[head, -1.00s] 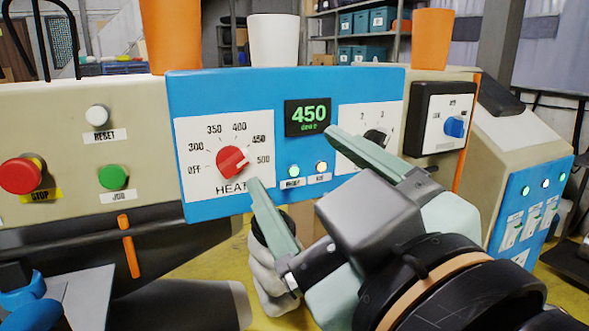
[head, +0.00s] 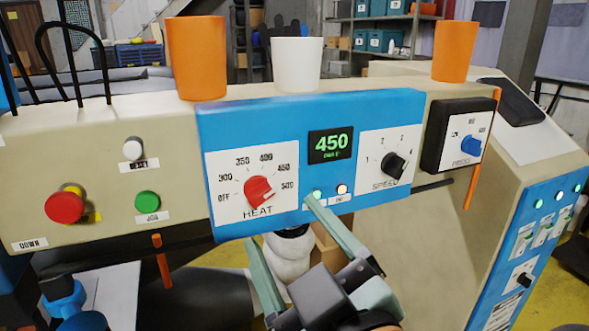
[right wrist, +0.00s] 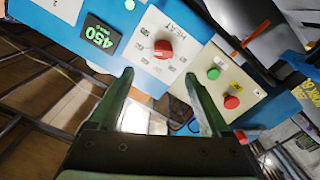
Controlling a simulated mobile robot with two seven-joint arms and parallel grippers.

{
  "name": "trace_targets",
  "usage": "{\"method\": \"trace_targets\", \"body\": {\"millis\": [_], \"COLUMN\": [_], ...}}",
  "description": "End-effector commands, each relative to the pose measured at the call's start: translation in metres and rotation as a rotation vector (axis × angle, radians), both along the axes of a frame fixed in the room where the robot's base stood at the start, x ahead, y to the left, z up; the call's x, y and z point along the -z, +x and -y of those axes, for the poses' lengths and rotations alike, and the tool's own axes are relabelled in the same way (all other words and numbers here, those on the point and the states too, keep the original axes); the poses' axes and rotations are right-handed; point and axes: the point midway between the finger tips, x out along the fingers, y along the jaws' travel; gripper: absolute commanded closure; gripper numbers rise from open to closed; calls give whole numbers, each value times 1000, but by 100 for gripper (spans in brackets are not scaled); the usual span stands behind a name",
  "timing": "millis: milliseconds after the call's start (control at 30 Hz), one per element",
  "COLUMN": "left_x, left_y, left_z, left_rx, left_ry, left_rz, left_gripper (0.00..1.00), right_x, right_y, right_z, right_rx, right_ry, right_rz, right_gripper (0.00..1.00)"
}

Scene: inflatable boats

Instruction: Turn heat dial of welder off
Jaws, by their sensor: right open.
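The red heat dial (head: 259,191) sits on a white plate on the welder's blue panel (head: 225,135). Its scale runs from OFF through 300 to 500, and its pale pointer mark appears turned to the right, near 500. A display (head: 331,145) on the panel reads 450 in green. My right gripper (head: 281,222) is open and empty, below the dial and apart from it. In the right wrist view the dial (right wrist: 163,49) lies ahead of the two spread fingers (right wrist: 158,73). My left gripper is not in view.
The black speed dial (head: 394,165) and blue press switch (head: 471,146) are to the right. Red (head: 64,206) and green (head: 147,201) buttons are to the left. Orange (head: 196,58) and white (head: 297,63) cups stand on top.

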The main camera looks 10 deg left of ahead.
Motion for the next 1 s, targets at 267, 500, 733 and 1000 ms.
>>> {"method": "trace_targets", "body": {"millis": [267, 500, 733, 1000], "left_x": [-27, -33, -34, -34], "left_y": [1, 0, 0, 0], "left_z": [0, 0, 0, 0], "left_rx": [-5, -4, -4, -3], "left_ry": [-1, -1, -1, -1], "left_rz": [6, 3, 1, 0], "left_gripper": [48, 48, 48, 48], "right_x": [0, 0, 2, 2], "right_y": [28, 56, 64, 64], "right_z": [-19, -38, -44, -44], "right_rx": [-2, -4, -7, -7], "right_ry": [-6, -4, -4, -3], "right_rz": [0, 0, -1, 0], "right_gripper": [19, 19, 19, 24]}}
